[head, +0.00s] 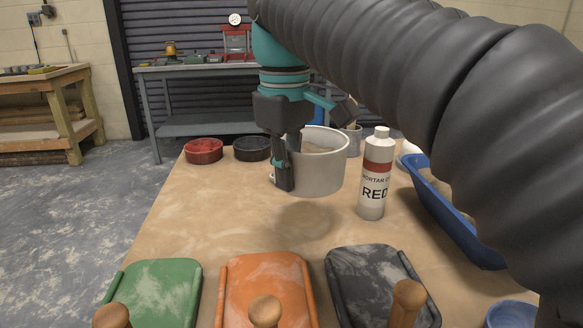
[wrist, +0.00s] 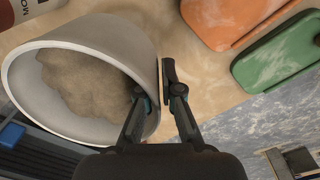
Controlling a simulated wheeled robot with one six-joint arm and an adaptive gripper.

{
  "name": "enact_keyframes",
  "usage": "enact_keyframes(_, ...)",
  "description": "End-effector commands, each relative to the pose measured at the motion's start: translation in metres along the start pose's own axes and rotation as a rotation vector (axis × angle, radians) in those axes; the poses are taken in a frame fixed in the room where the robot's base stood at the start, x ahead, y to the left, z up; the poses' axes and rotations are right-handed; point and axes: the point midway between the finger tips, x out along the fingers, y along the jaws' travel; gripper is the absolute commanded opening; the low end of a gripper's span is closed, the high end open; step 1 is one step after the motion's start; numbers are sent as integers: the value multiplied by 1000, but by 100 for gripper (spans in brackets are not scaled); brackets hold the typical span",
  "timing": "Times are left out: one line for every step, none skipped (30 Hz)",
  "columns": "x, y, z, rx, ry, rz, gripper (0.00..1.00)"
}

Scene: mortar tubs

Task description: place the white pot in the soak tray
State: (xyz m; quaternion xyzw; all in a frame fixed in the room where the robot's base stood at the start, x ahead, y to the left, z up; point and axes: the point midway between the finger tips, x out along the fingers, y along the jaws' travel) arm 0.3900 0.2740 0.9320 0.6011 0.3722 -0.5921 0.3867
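The white pot (head: 325,172) hangs above the table, with its shadow on the tabletop below and in front of it. It holds a sandy, lumpy mix. My gripper (head: 285,172) is shut on the pot's left wall, one finger inside and one outside. In the wrist view, my gripper (wrist: 158,95) pinches the wall of the pot (wrist: 100,32), whose mouth faces the camera. A long blue tray (head: 457,228), which looks like the soak tray, lies at the table's right side. My arm hides part of it.
A red-banded bottle (head: 375,180) stands between pot and tray. Red (head: 203,151) and black (head: 252,149) round tubs sit at the back left. Green (head: 155,285), orange (head: 265,285) and black (head: 365,280) boards lie in front. A blue bowl (head: 511,314) is front right.

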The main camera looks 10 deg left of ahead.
Motion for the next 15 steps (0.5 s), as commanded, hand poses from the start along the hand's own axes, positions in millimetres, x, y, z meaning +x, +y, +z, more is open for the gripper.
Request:
enact_keyframes(4,9,-1,4,1,1,0)
enact_keyframes(8,14,-2,4,0,0,0)
enact_keyframes(12,20,-4,4,0,1,0)
enact_keyframes(15,25,-5,3,1,1,0)
enact_keyframes(18,30,-6,3,1,1,0)
enact_keyframes(22,36,-7,3,0,0,0)
enact_keyframes(25,41,-8,3,0,1,0)
enact_keyframes(28,46,-9,3,1,1,0)
enact_keyframes(32,51,-10,3,1,1,0)
enact_keyframes(34,55,-11,3,1,1,0)
enact_keyframes(36,59,-12,2,1,1,0)
enact_keyframes(39,63,-13,1,1,1,0)
enact_keyframes(41,66,-14,1,2,2,0)
enact_keyframes(42,68,-14,1,3,2,0)
enact_keyframes(44,70,-15,1,3,2,0)
